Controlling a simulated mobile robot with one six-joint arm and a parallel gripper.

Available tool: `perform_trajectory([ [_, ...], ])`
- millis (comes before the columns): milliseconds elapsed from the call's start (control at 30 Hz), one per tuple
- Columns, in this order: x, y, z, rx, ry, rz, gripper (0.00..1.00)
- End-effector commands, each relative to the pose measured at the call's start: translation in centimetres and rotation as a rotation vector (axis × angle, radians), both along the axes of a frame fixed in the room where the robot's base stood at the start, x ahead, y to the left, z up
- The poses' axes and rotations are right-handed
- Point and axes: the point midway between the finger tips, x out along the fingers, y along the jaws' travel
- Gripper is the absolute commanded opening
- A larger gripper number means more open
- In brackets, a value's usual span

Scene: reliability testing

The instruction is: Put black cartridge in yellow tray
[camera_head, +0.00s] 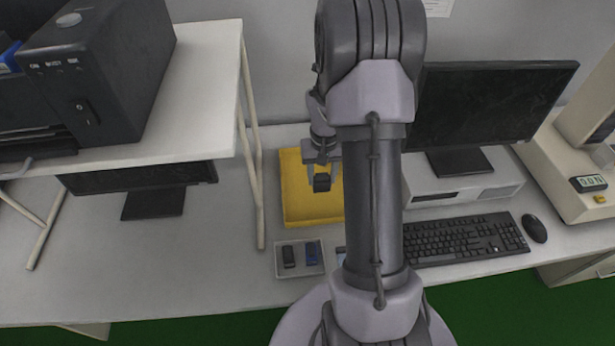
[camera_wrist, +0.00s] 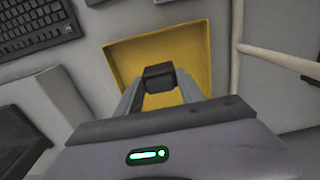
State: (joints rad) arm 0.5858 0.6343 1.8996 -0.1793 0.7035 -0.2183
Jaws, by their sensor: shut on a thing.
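The black cartridge (camera_head: 322,183) is held between the fingers of my gripper (camera_head: 322,172), over the yellow tray (camera_head: 297,203). In the wrist view the cartridge (camera_wrist: 159,76) sits between the two fingertips of my gripper (camera_wrist: 159,84). The yellow tray (camera_wrist: 125,57) lies behind and around it in that view. The cartridge appears to be above the tray floor; the exact gap is hard to tell. My arm hides the right part of the tray in the head view.
A small grey tray (camera_head: 282,270) with a black piece (camera_head: 289,257) and a blue piece (camera_head: 312,253) stands in front. A white shelf leg (camera_head: 254,165) rises left of the yellow tray. A keyboard (camera_head: 465,239), monitor (camera_head: 487,105) and mouse (camera_head: 534,228) are at right.

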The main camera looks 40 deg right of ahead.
Motion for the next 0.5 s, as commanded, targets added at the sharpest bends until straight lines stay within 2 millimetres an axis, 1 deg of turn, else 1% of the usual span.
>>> perform_trajectory([
  [33,-0.1,0.1,-1.7,0.002,0.003,-0.001,0.04],
  [100,-0.1,0.1,-3.7,0.003,0.004,0.000,0.04],
  [133,-0.1,0.1,-4.3,0.002,0.003,0.001,0.04],
  [267,-0.1,0.0,-6.1,0.001,0.002,0.001,0.04],
  [433,-0.1,0.1,-9.2,0.002,0.003,-0.001,0.04],
  [500,-0.1,0.0,-9.6,0.001,0.001,0.000,0.04],
])
